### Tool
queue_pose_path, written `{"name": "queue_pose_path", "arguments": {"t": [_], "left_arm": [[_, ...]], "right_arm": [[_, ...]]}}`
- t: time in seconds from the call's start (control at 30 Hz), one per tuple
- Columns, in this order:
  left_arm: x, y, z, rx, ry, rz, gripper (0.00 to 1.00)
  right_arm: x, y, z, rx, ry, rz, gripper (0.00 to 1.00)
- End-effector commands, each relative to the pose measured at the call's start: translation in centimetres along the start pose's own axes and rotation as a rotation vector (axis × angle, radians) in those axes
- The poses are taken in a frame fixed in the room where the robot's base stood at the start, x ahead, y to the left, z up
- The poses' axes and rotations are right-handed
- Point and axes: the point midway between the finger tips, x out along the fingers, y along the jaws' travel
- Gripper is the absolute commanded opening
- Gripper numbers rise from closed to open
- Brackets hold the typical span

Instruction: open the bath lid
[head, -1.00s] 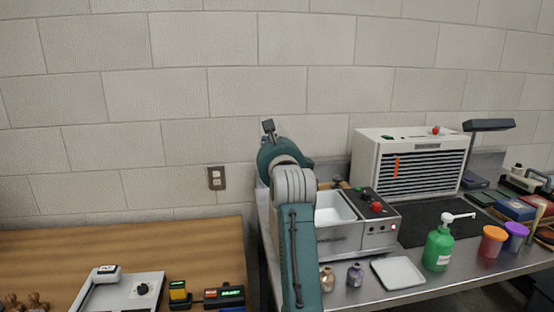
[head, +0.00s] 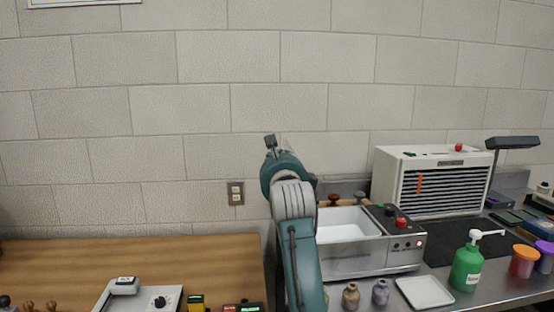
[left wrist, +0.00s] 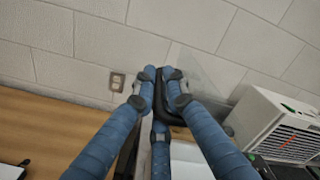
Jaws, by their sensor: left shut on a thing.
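The bath (head: 368,262) is a steel box with a white basin (head: 342,224) and a control panel with a red knob at its right. The basin's inside shows from above. A faint clear panel, seemingly the lid (left wrist: 205,70), stands tilted up behind the handle against the wall. My right gripper is in neither view.
A white slatted cabinet (head: 430,182) stands behind right of the bath. A green pump bottle (head: 467,268), a white tray (head: 425,292) and two small jars (head: 351,296) stand in front. A wooden table (head: 130,262) is at left.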

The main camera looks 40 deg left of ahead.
Motion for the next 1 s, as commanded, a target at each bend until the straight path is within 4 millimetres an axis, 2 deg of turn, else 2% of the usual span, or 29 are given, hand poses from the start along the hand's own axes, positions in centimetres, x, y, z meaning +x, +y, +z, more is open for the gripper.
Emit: {"name": "queue_pose_path", "arguments": {"t": [0.03,0.07,0.13,0.47,0.8,1.0], "left_arm": [[0.1,1.1,-0.2,0.022,-0.002,0.023,0.00],[0.1,1.1,-0.2,0.022,-0.002,0.024,0.15],[0.1,1.1,-0.2,0.021,-0.002,0.023,0.27],[-0.3,0.5,-0.1,0.013,-0.002,0.013,0.27],[-5.5,0.7,-0.2,0.014,0.000,0.016,0.27],[-7.3,0.8,-0.1,0.017,-0.002,0.018,0.27]], "right_arm": [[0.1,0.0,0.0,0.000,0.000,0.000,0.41],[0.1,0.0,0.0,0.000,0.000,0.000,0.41],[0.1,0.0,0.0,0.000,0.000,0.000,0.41],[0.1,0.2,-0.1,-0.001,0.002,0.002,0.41],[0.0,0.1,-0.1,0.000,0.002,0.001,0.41],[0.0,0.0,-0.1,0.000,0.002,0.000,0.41]]}}
